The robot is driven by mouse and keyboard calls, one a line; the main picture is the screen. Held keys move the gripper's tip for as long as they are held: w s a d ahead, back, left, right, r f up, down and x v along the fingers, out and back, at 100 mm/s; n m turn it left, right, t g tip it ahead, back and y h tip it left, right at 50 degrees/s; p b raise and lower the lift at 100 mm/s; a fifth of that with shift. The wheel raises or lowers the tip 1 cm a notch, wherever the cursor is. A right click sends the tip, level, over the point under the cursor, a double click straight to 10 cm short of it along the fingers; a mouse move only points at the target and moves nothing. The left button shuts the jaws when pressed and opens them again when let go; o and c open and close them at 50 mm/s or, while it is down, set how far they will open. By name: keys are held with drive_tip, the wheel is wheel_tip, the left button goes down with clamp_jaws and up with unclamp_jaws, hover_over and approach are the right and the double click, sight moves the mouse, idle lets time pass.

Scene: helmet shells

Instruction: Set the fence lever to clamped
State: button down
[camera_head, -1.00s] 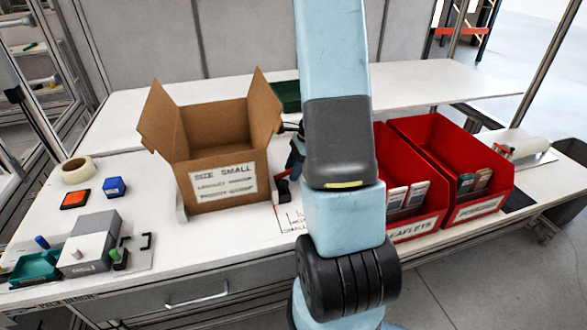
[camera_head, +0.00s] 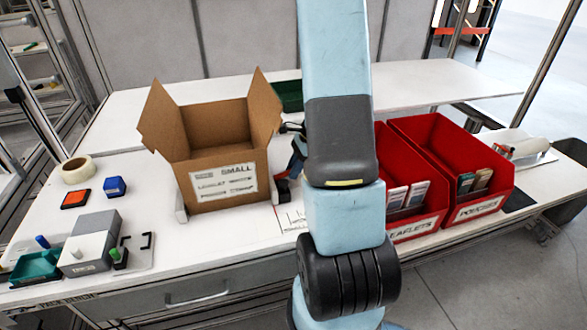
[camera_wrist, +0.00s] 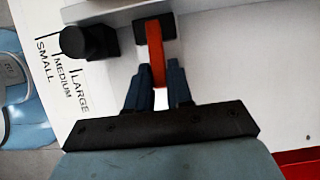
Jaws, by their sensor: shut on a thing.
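The fence lever (camera_wrist: 156,55) is a red-orange bar on a dark pivot block (camera_wrist: 152,26) in the wrist view. My gripper (camera_wrist: 158,92) has its two blue fingers on either side of the lever's near end and is shut on it. A black knob (camera_wrist: 90,42) stands left of the lever. A size scale (camera_wrist: 58,75) printed SMALL, MEDIUM and LARGE lies to the left. In the head view my arm hides most of the gripper and the lever.
An open cardboard box (camera_head: 222,150) stands left of my arm. Red bins (camera_head: 413,220) stand right of it. A grey block (camera_head: 90,243), a green tray (camera_head: 35,267) and a tape roll (camera_head: 77,170) are at the left of the white table (camera_head: 150,250).

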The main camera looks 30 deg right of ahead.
drive_tip(key=shift+d+f+t+y, duration=0.2)
drive_tip(key=shift+f+y, duration=0.3)
drive_tip(key=shift+y, duration=0.35)
drive_tip(key=shift+d+f+t+y, duration=0.1)
drive_tip(key=shift+f+t+y, duration=0.3)
drive_tip(key=shift+y, duration=0.45)
drive_tip(key=c, duration=1.1)
unclamp_jaws()
drive_tip(key=v, duration=1.3)
drive_tip(key=shift+d+r, duration=0.1)
drive_tip(key=shift+d, duration=0.2)
